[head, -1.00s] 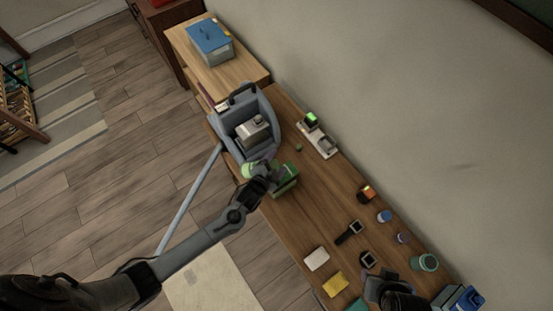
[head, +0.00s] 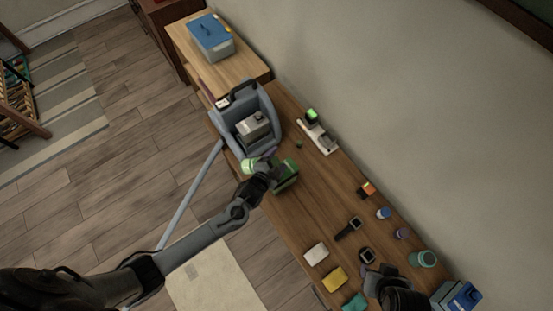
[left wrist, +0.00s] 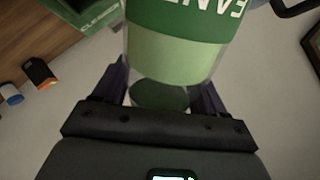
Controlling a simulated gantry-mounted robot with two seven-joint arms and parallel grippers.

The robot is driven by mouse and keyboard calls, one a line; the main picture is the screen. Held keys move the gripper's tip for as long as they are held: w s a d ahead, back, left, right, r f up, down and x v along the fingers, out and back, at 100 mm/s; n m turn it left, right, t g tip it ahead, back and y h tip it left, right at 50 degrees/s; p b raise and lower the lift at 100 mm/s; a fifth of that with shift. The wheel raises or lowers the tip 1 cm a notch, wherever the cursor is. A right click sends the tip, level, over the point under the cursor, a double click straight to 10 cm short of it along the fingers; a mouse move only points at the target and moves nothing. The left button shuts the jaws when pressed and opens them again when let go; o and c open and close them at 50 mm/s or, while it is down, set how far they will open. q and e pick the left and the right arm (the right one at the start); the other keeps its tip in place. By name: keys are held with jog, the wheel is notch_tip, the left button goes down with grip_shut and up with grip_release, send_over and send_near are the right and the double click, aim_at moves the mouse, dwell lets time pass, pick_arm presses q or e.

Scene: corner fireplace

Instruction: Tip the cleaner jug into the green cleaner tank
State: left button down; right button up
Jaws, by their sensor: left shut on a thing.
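The cleaner jug (head: 249,165), a clear vessel with pale green liquid, is in my left gripper (head: 262,172). In the left wrist view the jug (left wrist: 178,58) fills the middle, with a green band and white letters; the two fingers (left wrist: 163,95) press on its sides. The green cleaner tank (head: 287,176) stands on the wooden table just right of the jug. In the left wrist view the tank (left wrist: 88,18), lettered CLEANER, shows at the upper left. The tank's opening is not clear. My right gripper (head: 381,277) is dark, at the lower right; its fingers are unclear.
Sponges, watches and small tubs lie on the near part of the table (head: 318,196). The table's middle has bare room.

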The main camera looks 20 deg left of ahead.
pick_arm(q)
jog(key=shift+f+p, duration=0.15)
jog(key=shift+p, duration=0.15)
dwell(0.8)
jog(key=shift+f+m+y, duration=0.25)
jog(key=shift+m+y, duration=0.15)
dwell(0.3)
jog(key=shift+f, duration=0.15)
dwell(0.6)
jog(key=shift+a+f+g+p, duration=0.1)
jog(key=shift+f+g+p, duration=0.05)
jog(key=shift+g+p, duration=0.2)
dwell(0.4)
jog(key=shift+f+m+y, duration=0.25)
jog(key=shift+m+y, duration=0.15)
dwell(0.5)
jog(key=shift+f, duration=0.2)
dwell(0.5)
jog(key=shift+f+m+p, duration=0.2)
jog(key=shift+m+p, duration=0.1)
dwell(0.5)
jog(key=shift+f+y, duration=0.15)
jog(key=shift+y, duration=0.15)
dwell(0.4)
jog(key=shift+a+f+m, duration=0.1)
jog(key=shift+f+m, duration=0.2)
dwell(0.5)
